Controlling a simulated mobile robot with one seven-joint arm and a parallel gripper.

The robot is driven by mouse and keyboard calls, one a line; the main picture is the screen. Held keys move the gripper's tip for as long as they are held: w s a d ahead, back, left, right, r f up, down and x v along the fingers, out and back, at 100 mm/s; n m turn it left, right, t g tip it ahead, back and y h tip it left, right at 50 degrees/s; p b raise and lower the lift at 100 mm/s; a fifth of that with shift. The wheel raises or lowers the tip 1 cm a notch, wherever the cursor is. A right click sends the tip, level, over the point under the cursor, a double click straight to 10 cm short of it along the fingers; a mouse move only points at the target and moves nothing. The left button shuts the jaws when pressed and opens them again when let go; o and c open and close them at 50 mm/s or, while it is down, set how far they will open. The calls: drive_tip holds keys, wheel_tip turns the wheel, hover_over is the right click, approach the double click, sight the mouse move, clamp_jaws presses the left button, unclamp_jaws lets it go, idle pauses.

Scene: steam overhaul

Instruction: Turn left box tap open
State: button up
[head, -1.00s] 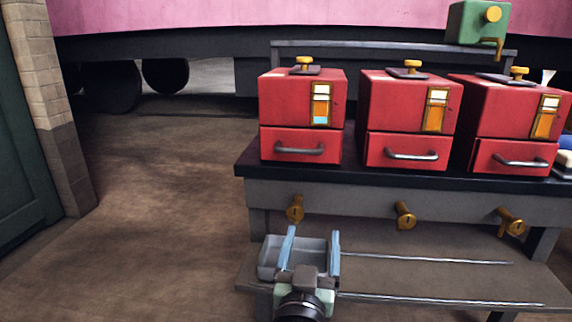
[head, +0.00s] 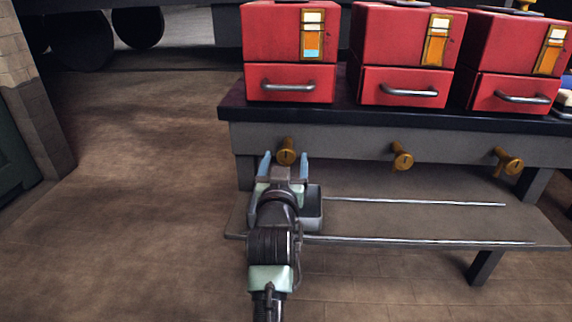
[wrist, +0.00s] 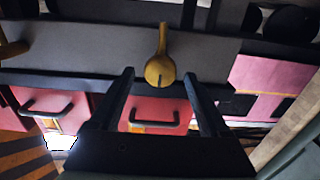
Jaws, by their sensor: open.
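The left box tap (head: 286,152) is a brass tap on the front of the grey bench apron, below the left red box (head: 290,45). In the wrist view the same tap (wrist: 158,68) shows ahead, between the lines of my fingers, with its lever pointing up in that picture. My gripper (head: 284,162) is open, its two blue fingers at the tap, one to either side in the head view. In the wrist view my gripper (wrist: 160,85) has nothing between its fingertips, and the tap appears just beyond them. I cannot tell whether a finger touches it.
Two more brass taps, the middle (head: 402,156) and the right (head: 508,161), sit along the bench (head: 340,140). Open floor (head: 140,210) lies to the left.

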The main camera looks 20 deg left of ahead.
drive_tip(key=shift+b+x, duration=0.6)
drive_tip(key=shift+x, duration=0.8)
clamp_jaws()
